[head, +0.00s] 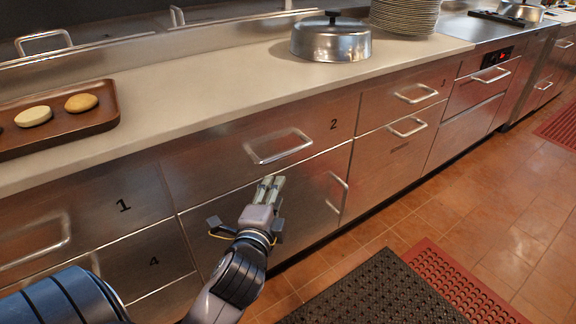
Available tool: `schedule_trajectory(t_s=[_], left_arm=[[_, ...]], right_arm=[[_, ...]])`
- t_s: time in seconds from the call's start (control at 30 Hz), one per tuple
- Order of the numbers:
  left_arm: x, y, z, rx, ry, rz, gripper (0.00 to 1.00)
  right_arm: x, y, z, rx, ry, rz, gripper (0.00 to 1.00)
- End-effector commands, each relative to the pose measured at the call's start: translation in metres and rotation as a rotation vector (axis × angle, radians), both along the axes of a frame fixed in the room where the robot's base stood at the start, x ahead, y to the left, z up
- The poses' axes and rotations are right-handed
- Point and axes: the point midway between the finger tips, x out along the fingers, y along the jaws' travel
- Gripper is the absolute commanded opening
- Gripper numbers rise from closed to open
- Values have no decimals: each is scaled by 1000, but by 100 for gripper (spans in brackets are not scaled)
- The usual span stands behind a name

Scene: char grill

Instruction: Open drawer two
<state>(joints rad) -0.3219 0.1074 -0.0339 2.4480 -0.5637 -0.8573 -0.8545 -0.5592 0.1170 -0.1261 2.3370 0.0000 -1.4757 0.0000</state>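Drawer two (215,165) is a steel drawer front with a black number 2 at its upper right. It looks closed, flush with the fronts beside it. Its bar handle (279,147) is in the middle of the front and in clear view. My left gripper (270,187) is just below that handle in the picture, with its fingers pointing up towards it. The fingers look close together and hold nothing that I can see; how far apart they are is unclear. No contact with the handle shows. My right gripper is not in view.
The counter (215,95) above holds a brown tray (70,138) with buns, a metal lid (331,40) and stacked plates (405,14). A cabinet door (315,190) with an upright handle is below drawer two. Dark (375,295) and red (465,290) mats lie on the tiled floor.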

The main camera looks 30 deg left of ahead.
Motion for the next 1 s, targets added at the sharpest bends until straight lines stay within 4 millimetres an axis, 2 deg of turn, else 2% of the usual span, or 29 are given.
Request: schedule_trajectory(t_s=[0.13, 0.27, 0.47, 0.8, 1.0], left_arm=[[-1, 5, 11, 22, -23, 9, 35], [15, 10, 10, 23, -24, 9, 35], [54, 26, 4, 22, -24, 10, 35], [120, 53, -8, 20, -22, 8, 35], [146, 63, -11, 19, -23, 8, 35]], right_arm=[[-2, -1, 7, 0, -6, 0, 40], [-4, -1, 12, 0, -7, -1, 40], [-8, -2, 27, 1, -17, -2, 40], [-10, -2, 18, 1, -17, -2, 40], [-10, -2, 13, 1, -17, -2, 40]])
